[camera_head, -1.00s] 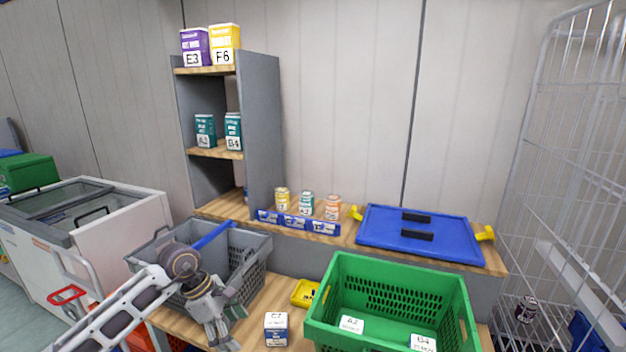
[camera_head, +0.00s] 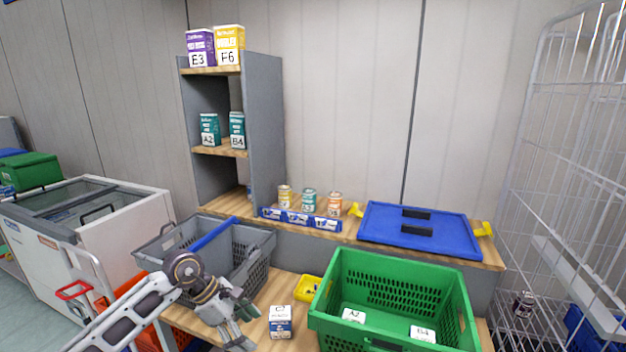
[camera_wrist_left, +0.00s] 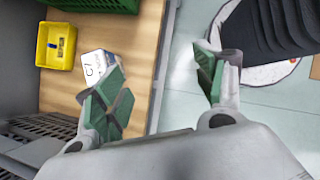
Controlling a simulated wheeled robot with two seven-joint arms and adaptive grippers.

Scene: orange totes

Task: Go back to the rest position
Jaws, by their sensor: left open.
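My left gripper (camera_head: 247,318) is in the lower middle of the head view, over the wooden bench between the grey basket (camera_head: 258,262) and a white and blue box marked C7 (camera_head: 280,322). In the left wrist view the gripper (camera_wrist_left: 165,92) has its green-padded fingers spread wide, with nothing between them. The box (camera_wrist_left: 97,66) lies below and beyond the left finger there, partly covered by it. My right gripper does not show in either view.
A green crate (camera_head: 395,338) holding boxes marked A2 and B4 stands right of the box. A small yellow tray (camera_head: 307,288) lies behind it. A blue lid (camera_head: 418,230) and several small cans are on the back ledge. A wire cage (camera_head: 560,180) stands at right.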

